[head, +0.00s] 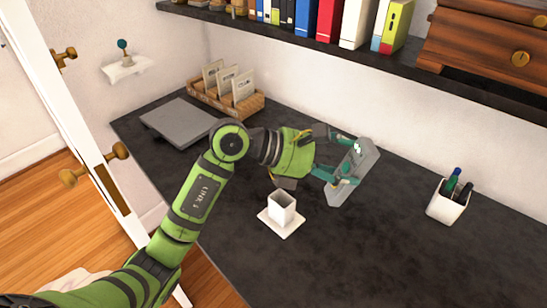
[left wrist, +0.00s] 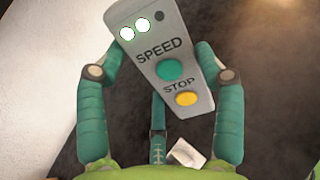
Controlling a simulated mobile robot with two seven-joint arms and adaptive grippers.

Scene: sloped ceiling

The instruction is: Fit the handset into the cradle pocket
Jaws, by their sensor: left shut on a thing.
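The handset (head: 355,173) is a grey slab. In the left wrist view the handset (left wrist: 160,60) shows a face with the words SPEED and STOP, a teal button, a yellow button and small lights at its top. My left gripper (head: 338,164) is shut on it and holds it tilted above the dark desk. The gripper's teal fingers (left wrist: 160,75) lie on both sides of it. The white cradle (head: 282,208) stands on a square base on the desk, below and left of the handset and apart from it. Its pocket opens upward. My right gripper is not in view.
A white pen cup (head: 447,203) stands at the right of the desk (head: 330,255). A grey flat slab (head: 180,121) and a wooden card rack (head: 225,98) lie at the back left. A shelf (head: 375,45) with books overhangs the back. An open white door (head: 75,110) is at left.

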